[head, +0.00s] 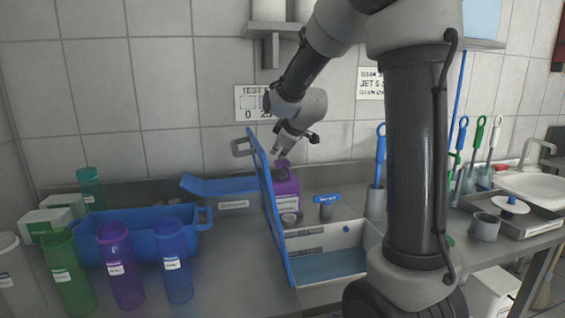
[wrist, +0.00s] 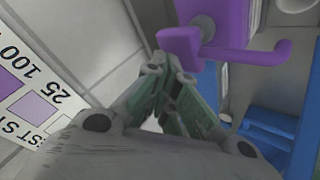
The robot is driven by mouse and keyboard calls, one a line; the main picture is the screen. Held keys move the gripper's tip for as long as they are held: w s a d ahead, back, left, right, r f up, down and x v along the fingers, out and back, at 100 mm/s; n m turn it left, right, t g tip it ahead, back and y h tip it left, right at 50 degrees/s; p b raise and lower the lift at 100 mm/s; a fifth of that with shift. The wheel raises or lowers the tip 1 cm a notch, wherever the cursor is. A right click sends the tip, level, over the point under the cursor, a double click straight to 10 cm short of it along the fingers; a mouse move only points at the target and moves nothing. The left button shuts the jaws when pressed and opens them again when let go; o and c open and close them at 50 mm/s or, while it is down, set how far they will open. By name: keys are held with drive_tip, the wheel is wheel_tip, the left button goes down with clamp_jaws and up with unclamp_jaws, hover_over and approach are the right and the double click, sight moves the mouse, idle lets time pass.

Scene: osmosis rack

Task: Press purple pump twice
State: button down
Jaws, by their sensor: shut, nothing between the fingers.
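The purple pump bottle (head: 287,193) stands upright at the back of the counter, partly hidden by the raised blue lid. Its pump head (head: 283,166) is on top. My gripper (head: 277,152) is right above the pump head, pointing down, shut and empty. In the wrist view, the shut fingertips (wrist: 172,62) are close beside the left end of the purple pump head (wrist: 222,50), with its curved spout to the right. I cannot tell whether they touch.
The raised blue lid (head: 264,190) of an open case (head: 325,262) stands just in front of the pump. A blue bin (head: 140,240) and several coloured cups are at the left. A tiled wall is behind. Brushes and a sink (head: 530,187) are at the right.

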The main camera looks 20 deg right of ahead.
drive_tip(key=shift+f, duration=0.75)
idle(0.7)
drive_tip(key=shift+r, duration=1.35)
drive_tip(key=shift+r, duration=2.55)
wheel_tip(320, 180, up, 4)
drive_tip(key=shift+f, duration=0.1)
